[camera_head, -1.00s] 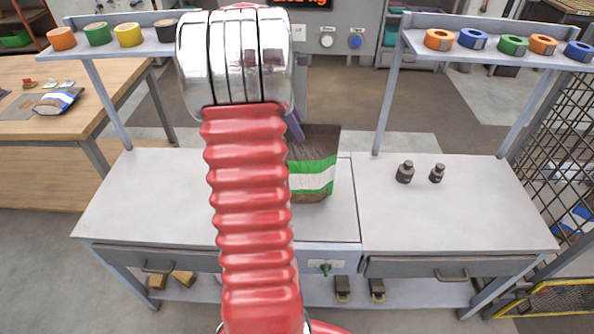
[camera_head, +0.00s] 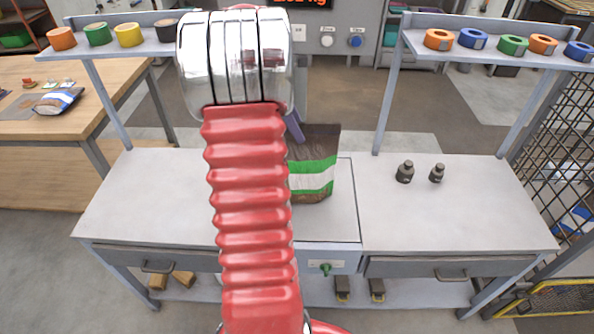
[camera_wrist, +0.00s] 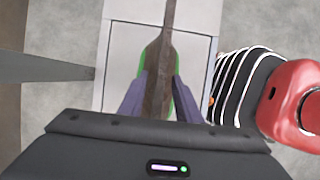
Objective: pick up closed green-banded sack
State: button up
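The closed sack (camera_head: 316,177) stands upright on the middle plate of the bench, brown with a green, white and green band. My red arm hides its left side in the head view. In the wrist view I look down on the sack's narrow brown top (camera_wrist: 157,75), with green showing on both sides lower down. My gripper (camera_wrist: 160,78) has its two purple fingers apart, one on each side of the sack's top. A gap seems to remain between fingers and top. In the head view only one finger shows, at the sack's upper left.
Two dark weights (camera_head: 405,172) stand on the right of the bench (camera_head: 470,215). Raised shelves with coloured tape rolls (camera_head: 512,45) flank it at left and right. Another sack (camera_head: 58,101) lies on the wooden table (camera_head: 110,78) at left. A mesh fence (camera_head: 560,160) stands at right.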

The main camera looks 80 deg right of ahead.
jog(key=shift+c, duration=0.5)
grip_shut()
jog(key=shift+r, duration=0.1)
dwell(0.8)
